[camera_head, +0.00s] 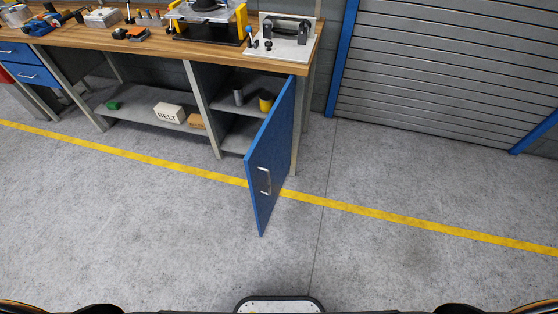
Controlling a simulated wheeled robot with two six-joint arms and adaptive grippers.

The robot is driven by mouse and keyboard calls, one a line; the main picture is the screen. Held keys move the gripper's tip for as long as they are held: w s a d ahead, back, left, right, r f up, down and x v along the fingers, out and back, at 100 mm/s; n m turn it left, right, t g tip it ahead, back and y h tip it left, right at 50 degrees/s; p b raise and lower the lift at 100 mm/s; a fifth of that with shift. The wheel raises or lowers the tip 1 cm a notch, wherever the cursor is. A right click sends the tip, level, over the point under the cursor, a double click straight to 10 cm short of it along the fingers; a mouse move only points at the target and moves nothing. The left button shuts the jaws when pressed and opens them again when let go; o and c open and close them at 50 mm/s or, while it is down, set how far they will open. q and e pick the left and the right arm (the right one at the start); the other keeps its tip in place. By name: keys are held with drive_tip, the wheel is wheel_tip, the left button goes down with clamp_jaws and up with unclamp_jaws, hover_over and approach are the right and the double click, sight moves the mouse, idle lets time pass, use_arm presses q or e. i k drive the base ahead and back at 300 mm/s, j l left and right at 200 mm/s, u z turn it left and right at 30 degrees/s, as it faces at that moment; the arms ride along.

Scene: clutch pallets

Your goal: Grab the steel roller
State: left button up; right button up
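A small grey metal cylinder (239,97), which looks like the steel roller, stands upright on the upper shelf inside the workbench cabinet. A yellow cylinder with a dark top (265,102) stands to its right on the same shelf. The blue cabinet door (268,160) is swung open toward me. Neither of my grippers is in view; only dark edges of my own body show along the bottom.
The workbench (150,40) carries tools and a fixture plate (285,47). The open shelf to the left holds a BELT box (169,112), a brown box (197,121) and a green item (113,105). The floor in front is clear. A roller shutter (450,70) is at right.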

sight(237, 90)
drive_tip(key=i+j, duration=0.1)
drive_tip(key=j, duration=0.25)
drive_tip(key=i+j, duration=0.15)
drive_tip(key=j, duration=0.15)
drive_tip(key=i+j+z, duration=0.1)
drive_tip(key=j, duration=0.25)
drive_tip(key=i+j, duration=0.15)
drive_tip(key=j, duration=0.2)
drive_tip(key=i+j+z, duration=0.1)
drive_tip(key=i+j, duration=0.35)
drive_tip(key=i+j+z, duration=0.15)
drive_tip(key=i+j, duration=0.3)
drive_tip(key=i+j+z, duration=0.1)
drive_tip(key=i+j, duration=0.3)
drive_tip(key=j, duration=0.2)
drive_tip(key=i+j+z, duration=0.1)
drive_tip(key=i+j, duration=0.3)
drive_tip(key=j, duration=0.15)
